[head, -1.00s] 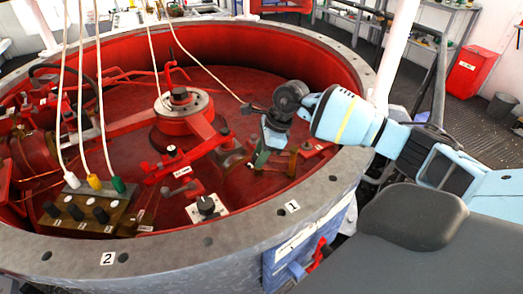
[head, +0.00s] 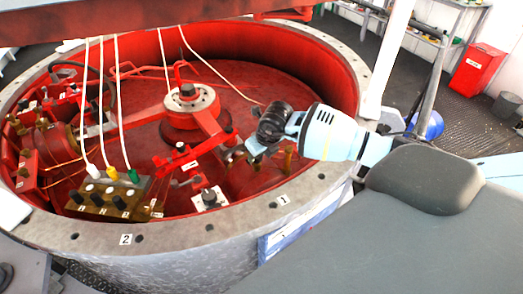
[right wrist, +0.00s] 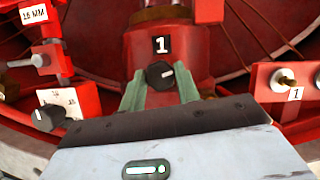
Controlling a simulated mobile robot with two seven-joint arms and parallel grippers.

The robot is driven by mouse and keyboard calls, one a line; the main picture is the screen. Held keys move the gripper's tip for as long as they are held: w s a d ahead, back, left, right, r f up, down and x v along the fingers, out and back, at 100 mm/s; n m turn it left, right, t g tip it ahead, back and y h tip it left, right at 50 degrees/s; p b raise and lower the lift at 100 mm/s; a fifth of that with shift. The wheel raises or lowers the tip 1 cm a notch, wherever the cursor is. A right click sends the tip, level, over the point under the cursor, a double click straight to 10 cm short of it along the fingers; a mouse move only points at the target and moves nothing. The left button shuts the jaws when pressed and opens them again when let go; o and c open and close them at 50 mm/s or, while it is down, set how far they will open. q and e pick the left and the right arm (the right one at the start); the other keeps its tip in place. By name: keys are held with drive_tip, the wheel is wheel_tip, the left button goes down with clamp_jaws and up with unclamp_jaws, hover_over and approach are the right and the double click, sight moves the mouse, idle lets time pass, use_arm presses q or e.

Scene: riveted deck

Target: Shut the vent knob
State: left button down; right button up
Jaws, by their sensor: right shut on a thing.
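A black knob (right wrist: 160,75) with a white pointer line sits on a red block under a label "1" in the right wrist view. The pointer slants up to the right. My right gripper (right wrist: 161,92) has its green fingers on either side of this knob, shut on it. In the head view my right gripper (head: 252,154) reaches in from the right over the red basin, and its wrist hides the knob. No label names the vent knob. My left gripper is not in view.
Another black knob on a white plate (head: 209,198) stands near the basin's front wall; it also shows in the right wrist view (right wrist: 45,118). A block with several black knobs and cables (head: 112,197) is at left. The grey rim (head: 190,233) surrounds the basin.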

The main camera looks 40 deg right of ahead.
drive_tip(key=shift+w+a+r+m+h+p, duration=0.15)
drive_tip(key=shift+m+h+p, duration=0.1)
drive_tip(key=shift+m, duration=0.3)
drive_tip(key=shift+s+d+r+m+h+p, duration=0.1)
drive_tip(key=shift+m+h+p, duration=0.1)
drive_tip(key=shift+m, duration=0.35)
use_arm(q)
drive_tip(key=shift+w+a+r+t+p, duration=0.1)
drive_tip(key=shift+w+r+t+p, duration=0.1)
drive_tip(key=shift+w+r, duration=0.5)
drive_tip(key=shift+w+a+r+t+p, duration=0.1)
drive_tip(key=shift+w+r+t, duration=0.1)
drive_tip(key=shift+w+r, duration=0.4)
use_arm(e)
drive_tip(key=shift+f+m+h, duration=0.15)
drive_tip(key=shift+m+h, duration=0.1)
drive_tip(key=shift+m, duration=0.35)
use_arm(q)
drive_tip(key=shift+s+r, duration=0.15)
use_arm(e)
drive_tip(key=o, duration=1)
drive_tip(key=shift+f, duration=0.1)
